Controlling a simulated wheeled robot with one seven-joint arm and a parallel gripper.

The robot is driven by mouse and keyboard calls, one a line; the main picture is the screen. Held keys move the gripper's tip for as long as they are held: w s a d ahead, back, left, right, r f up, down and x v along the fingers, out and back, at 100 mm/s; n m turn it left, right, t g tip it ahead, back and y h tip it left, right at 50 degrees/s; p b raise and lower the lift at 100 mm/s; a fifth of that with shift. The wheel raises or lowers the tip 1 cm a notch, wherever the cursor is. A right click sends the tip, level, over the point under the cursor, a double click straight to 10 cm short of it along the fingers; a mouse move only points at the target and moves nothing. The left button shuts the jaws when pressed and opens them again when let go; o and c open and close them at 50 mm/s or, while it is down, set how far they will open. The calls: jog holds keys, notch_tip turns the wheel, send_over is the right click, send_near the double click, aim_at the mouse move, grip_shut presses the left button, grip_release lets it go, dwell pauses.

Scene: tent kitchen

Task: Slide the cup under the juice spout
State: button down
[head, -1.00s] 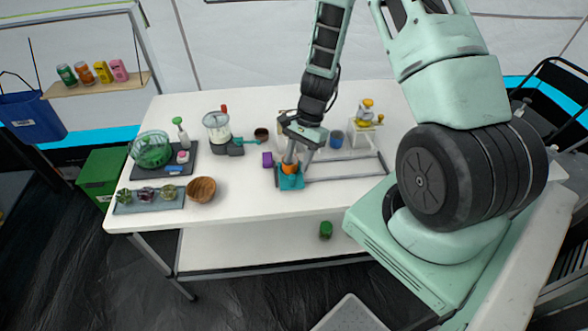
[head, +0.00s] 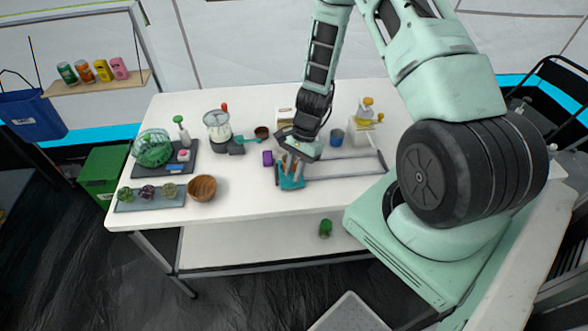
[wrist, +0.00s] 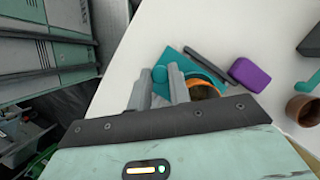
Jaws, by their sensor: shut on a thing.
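An orange cup (wrist: 204,91) stands on a teal sliding tray (wrist: 178,60), just right of my fingers in the wrist view; the gripper's body hides its near part. In the head view my gripper (head: 293,172) comes down tilted onto the teal tray (head: 290,184) and hides most of the cup. My two grey fingers (wrist: 163,88) are closed around a round teal knob (wrist: 160,74) on the tray. The tray sits at the left end of grey rails (head: 345,178) that run right. The juice dispenser (head: 362,126) with a yellow-orange top stands towards the back right.
A purple block (head: 267,158) lies left of the tray, also close by in the wrist view (wrist: 250,74). A blue cup (head: 336,138) stands behind the rails. The space between the rails looks clear.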

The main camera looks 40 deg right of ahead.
jog(key=shift+d, duration=0.15)
jog(key=s+d+b, duration=0.1)
jog(key=s+d, duration=0.3)
jog(key=d, duration=0.3)
jog(key=s+d+b, duration=0.1)
jog(key=s+d, duration=0.4)
jog(key=d, duration=0.2)
jog(key=s+d, duration=0.5)
jog(key=d, duration=0.2)
jog(key=shift+s+d+b, duration=0.15)
jog(key=shift+s+b, duration=0.1)
jog(key=shift+b, duration=0.15)
jog(key=c, duration=1.3)
grip_release()
jog(key=shift+d, duration=0.1)
jog(key=shift+w+d+r, duration=0.1)
jog(key=shift+d+r, duration=0.05)
jog(key=shift+r, duration=0.35)
jog(key=b+v, duration=0.2)
jog(key=v, duration=1.4)
jog(key=shift+r, duration=0.2)
